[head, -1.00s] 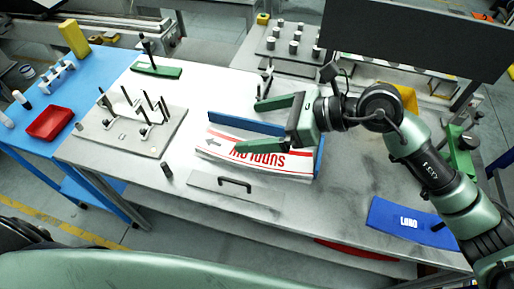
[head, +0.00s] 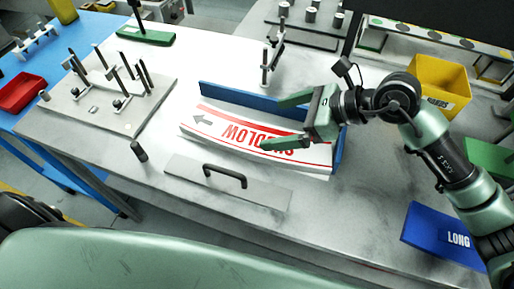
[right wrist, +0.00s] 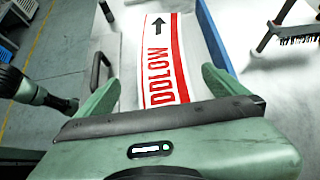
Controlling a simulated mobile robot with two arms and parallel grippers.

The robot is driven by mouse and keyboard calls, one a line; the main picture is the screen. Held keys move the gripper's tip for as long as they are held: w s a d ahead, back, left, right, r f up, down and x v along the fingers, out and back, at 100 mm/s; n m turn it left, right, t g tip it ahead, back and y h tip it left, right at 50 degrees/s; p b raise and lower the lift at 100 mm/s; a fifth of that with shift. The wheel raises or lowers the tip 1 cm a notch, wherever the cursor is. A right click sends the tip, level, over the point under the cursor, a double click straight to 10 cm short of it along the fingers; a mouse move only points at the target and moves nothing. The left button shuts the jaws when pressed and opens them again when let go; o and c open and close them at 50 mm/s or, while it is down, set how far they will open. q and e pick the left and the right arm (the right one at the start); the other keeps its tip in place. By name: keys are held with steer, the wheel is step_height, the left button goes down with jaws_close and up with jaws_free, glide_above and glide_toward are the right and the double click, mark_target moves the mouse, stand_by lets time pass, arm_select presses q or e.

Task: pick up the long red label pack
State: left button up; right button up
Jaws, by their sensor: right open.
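The long red label pack (head: 222,128) is a white, slightly curved stack with red stripes, red lettering and a grey arrow. It lies flat on the grey table, along a blue angled guide (head: 225,98). My right gripper (head: 272,124) is open over the pack's right half, with nothing between its fingers. In the right wrist view the pack (right wrist: 158,50) runs between the two spread fingers (right wrist: 160,88), and the guide (right wrist: 213,38) is by the right finger. I cannot tell how high the fingers are above the pack. My left gripper is not in view.
A plate with a black handle (head: 226,177) lies in front of the pack. A pegged fixture board (head: 75,118) stands left, and a small black post (head: 138,151) is near it. A blue LONG sign (head: 440,235) is front right. A yellow bin (head: 440,85) stands behind my right arm.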

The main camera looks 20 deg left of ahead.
mark_target(254, 136)
step_height(254, 136, down, 4)
steer(key=shift+r+b, duration=0.1)
steer(key=shift+b, duration=1)
steer(key=shift+a+f+p, duration=0.25)
steer(key=shift+a+p, duration=0.05)
steer(key=shift+a, duration=0.25)
steer(key=p+x, duration=0.2)
steer(key=x, duration=0.3)
steer(key=shift+a+f, duration=0.2)
steer(key=shift+w+a+f, duration=0.1)
steer(key=shift+a+f, duration=0.25)
steer(key=shift+f, duration=0.05)
steer(key=c, duration=1.5)
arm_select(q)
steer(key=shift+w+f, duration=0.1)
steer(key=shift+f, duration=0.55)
arm_select(e)
steer(key=shift+r, duration=0.15)
steer(key=c, duration=0.4)
